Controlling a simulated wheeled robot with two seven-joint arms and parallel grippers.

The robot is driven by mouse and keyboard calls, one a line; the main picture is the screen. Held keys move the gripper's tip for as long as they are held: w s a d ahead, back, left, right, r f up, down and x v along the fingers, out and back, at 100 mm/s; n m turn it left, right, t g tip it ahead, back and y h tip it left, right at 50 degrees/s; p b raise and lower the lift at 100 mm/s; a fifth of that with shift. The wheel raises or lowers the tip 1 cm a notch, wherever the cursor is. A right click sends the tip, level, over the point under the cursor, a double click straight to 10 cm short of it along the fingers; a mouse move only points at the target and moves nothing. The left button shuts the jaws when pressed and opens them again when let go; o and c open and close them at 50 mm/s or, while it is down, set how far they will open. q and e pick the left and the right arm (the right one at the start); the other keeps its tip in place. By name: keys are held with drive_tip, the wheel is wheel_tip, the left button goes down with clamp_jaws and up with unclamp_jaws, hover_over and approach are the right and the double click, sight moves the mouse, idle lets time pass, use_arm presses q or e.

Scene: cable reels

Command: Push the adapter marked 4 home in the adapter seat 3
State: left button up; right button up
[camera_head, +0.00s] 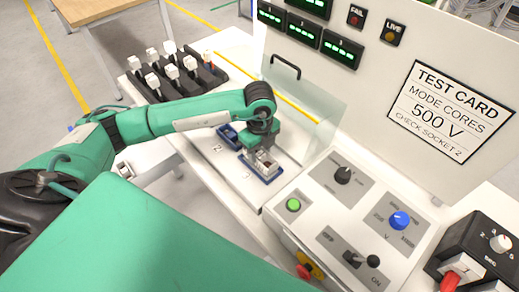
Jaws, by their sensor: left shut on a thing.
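My left gripper (264,153) points down over the nearer blue adapter seat (267,181) on the white bench. It is shut on a small pale adapter (265,165), which sits in or just above that seat. The fingers hide part of the adapter, so I cannot read its mark or tell how deep it sits. A second blue seat (228,135) lies just behind to the left, partly behind my arm. The seat numbers on the bench are too small to read surely. My right gripper is not in view.
A black rack (181,83) with several white-topped adapters stands at back left. A clear guard with a black handle (285,67) stands open behind the seats. A control panel (350,207) with knobs and a green button is to the right; a black box (487,252) stands far right.

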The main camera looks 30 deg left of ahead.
use_arm(q)
drive_tip(key=shift+f+b, duration=0.8)
drive_tip(key=shift+f, duration=0.3)
drive_tip(key=o, duration=1.1)
drive_tip(key=shift+o, duration=0.2)
drive_tip(key=shift+r, duration=0.1)
wheel_tip(320, 180, up, 25)
drive_tip(key=p, duration=0.5)
drive_tip(key=shift+f, duration=0.2)
